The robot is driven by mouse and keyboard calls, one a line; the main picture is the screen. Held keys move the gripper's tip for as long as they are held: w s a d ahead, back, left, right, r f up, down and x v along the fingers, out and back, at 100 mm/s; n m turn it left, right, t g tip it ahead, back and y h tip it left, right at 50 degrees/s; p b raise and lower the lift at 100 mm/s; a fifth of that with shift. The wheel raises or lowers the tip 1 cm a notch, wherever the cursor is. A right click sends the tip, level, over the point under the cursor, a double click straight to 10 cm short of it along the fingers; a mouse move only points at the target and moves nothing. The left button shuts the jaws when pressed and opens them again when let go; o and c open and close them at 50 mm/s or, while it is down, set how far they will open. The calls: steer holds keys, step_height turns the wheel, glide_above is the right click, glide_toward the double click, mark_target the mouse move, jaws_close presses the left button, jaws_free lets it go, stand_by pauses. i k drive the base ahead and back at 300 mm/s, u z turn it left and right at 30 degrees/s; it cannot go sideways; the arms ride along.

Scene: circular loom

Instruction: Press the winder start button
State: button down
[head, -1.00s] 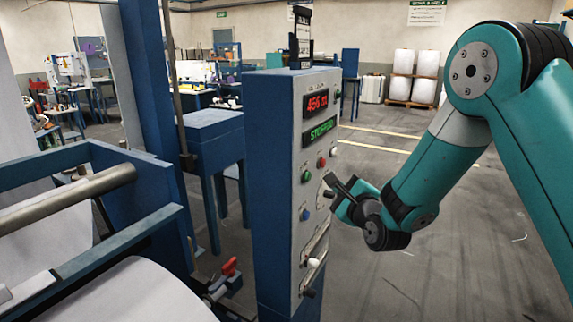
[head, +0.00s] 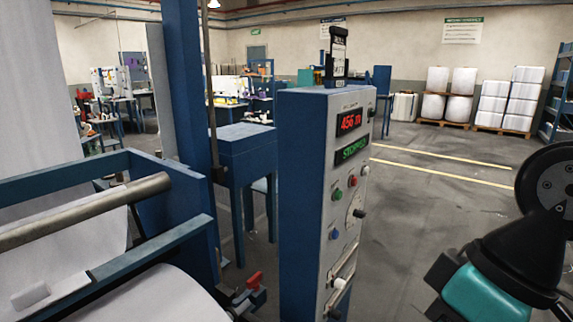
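The winder control panel (head: 322,262) is on the front of a tall blue cabinet (head: 302,180) near the middle of the head view. It bears a green button (head: 336,195), a red button (head: 352,181), a white button (head: 365,170) and a blue button (head: 334,234); their labels are too small to read. A red display (head: 349,123) reads about 456 m, and a green display (head: 352,149) reads STOPPED. My gripper (head: 440,288) is at the lower right, well apart from the panel. Its dark end parts show, but its finger opening is unclear.
A black knob (head: 359,213) and a white handle (head: 340,283) stick out of the panel. A roller frame (head: 100,180) with white fabric stands at the left. A red-handled lever (head: 254,281) sits low beside the cabinet. Floor (head: 410,230) right of the panel is clear.

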mark_target(338, 196)
steer(key=k, duration=1.3)
steer(key=z, duration=0.65)
steer(key=i, duration=1.9)
steer(key=u, duration=0.7)
